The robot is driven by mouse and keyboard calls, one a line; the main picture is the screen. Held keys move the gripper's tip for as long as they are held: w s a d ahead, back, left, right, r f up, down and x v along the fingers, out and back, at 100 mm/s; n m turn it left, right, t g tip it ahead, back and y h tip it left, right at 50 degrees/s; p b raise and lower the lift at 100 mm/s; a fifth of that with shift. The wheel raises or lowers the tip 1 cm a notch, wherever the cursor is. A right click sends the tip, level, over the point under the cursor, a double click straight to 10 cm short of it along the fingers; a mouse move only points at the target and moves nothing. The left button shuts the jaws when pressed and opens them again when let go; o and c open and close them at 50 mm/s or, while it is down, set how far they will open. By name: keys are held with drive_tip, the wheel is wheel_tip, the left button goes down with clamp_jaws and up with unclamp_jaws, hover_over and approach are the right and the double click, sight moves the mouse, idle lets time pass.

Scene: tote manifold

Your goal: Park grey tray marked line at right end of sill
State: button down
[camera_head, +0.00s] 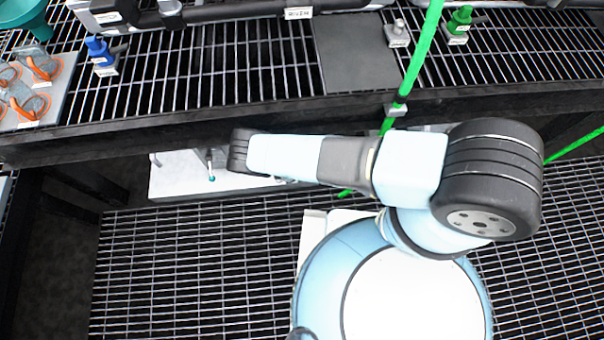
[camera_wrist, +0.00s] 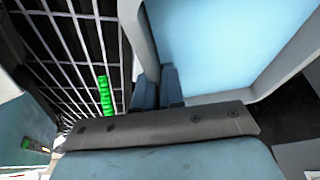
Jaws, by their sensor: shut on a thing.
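In the wrist view my gripper (camera_wrist: 160,86) is shut, with its two blue-grey fingers close together on the edge of a grey-rimmed thing (camera_wrist: 137,30) with a pale blue broad face. I take it to be the grey tray; no marking on it can be read. In the head view the gripper and the tray are hidden. My arm reaches left there, beside the dark front beam of a raised grating shelf (camera_head: 250,70). I cannot tell for sure which part is the sill.
On the shelf are a flat grey plate (camera_head: 362,55), a blue fitting (camera_head: 100,54), a green fitting (camera_head: 460,22) and a small grey fitting (camera_head: 398,34). A green hose (camera_head: 420,52) crosses the shelf front. A white panel (camera_head: 175,178) lies below the beam.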

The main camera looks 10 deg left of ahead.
drive_tip(key=c, duration=1.2)
unclamp_jaws()
drive_tip(key=shift+c, duration=0.2)
drive_tip(key=shift+r, duration=0.1)
drive_tip(key=v, duration=1.1)
drive_tip(key=shift+r, duration=0.4)
drive_tip(key=shift+s, duration=0.1)
